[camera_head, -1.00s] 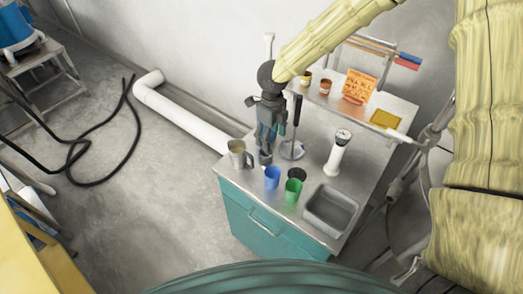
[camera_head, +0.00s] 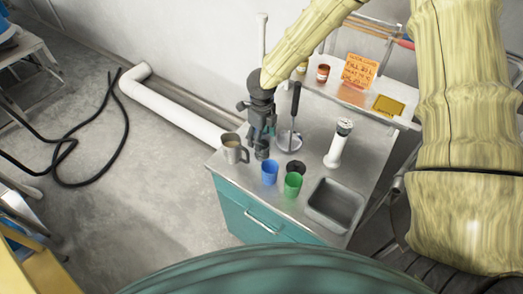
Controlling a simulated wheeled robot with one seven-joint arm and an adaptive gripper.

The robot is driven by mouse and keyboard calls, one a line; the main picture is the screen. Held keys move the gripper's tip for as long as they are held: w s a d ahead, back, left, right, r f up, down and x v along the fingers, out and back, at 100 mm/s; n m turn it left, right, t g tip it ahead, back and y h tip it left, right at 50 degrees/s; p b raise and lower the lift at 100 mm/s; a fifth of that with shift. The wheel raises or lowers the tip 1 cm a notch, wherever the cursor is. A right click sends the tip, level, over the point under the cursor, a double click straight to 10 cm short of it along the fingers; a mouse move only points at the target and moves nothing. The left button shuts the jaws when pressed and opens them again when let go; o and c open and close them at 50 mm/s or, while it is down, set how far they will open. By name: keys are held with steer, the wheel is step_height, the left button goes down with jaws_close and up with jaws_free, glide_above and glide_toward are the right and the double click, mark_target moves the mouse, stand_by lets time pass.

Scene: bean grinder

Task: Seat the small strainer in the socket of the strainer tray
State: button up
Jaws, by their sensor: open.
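My gripper (camera_head: 262,153) points down over the left part of the steel counter, between the metal mug and the long-handled tool. It is open, and I see nothing held in it. The fingertips are just behind the blue cup (camera_head: 269,173); I cannot tell whether they touch the counter. A dark round piece (camera_head: 295,167) lies behind the green cup (camera_head: 293,186), right of my gripper. It may be the small strainer or its tray, but it is too small to tell. I cannot clearly identify the strainer or the socket elsewhere.
A metal mug (camera_head: 233,150) stands left of my gripper. A black-handled tool with a round steel foot (camera_head: 290,140) stands right of it. A white cylinder (camera_head: 337,146) and a sink (camera_head: 336,204) are further right. The back shelf holds an orange sign (camera_head: 360,69) and a yellow tray (camera_head: 388,106).

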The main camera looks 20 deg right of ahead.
mark_target(264, 155)
steer(key=shift+s+f+p, duration=0.25)
steer(key=shift+f+p, duration=0.35)
steer(key=shift+f, duration=0.25)
steer(key=shift+f+p, duration=0.7)
steer(key=shift+f, duration=1.25)
steer(key=c, duration=0.9)
